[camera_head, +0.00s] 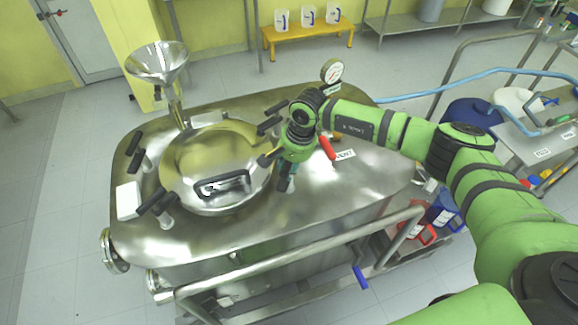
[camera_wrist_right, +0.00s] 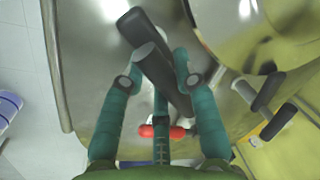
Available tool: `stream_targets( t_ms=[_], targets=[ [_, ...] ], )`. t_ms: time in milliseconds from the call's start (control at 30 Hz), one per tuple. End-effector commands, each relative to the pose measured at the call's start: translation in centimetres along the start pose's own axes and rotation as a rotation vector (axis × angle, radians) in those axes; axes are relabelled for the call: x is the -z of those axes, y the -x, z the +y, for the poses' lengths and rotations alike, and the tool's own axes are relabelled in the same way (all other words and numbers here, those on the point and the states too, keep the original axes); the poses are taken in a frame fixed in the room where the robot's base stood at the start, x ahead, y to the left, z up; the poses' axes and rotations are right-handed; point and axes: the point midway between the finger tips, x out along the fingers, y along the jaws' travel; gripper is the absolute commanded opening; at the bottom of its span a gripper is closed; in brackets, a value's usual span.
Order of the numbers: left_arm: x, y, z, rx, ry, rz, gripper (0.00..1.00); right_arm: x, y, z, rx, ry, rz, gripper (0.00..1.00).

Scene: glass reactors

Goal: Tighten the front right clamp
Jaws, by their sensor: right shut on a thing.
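The steel reactor (camera_head: 345,190) has a round lid (camera_head: 215,145) with black-handled clamps around its rim. My right gripper (camera_head: 286,182) reaches down at the lid's right side, over the front right clamp (camera_head: 266,159), which it mostly hides. In the right wrist view, the teal fingers of the right gripper (camera_wrist_right: 155,75) are shut around the black clamp handle (camera_wrist_right: 160,68). A second black bar crosses that handle at an angle. My left gripper is not in view.
Another clamp (camera_head: 271,122) sits behind, with a pressure gauge (camera_head: 332,71) farther back. A red-handled valve (camera_head: 327,148) stands close to the right of my gripper. A funnel (camera_head: 158,62) rises at the back left. A steel rail (camera_head: 290,255) runs along the front.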

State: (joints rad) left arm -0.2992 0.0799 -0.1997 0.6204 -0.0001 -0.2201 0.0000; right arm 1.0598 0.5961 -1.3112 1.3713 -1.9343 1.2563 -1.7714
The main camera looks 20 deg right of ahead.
Motion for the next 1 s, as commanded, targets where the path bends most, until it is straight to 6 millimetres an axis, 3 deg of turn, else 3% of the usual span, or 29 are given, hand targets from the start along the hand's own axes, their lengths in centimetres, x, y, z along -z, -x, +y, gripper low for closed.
stream_targets(
  t_ms=[267, 1000],
  targets=[
    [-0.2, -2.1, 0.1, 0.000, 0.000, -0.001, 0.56, -0.1, -0.5, 0.0, -0.001, -0.151, 0.030, 0.00],
    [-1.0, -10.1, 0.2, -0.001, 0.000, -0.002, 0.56, -0.1, -0.8, -0.8, -0.001, -0.829, 0.167, 0.00]
  ],
)
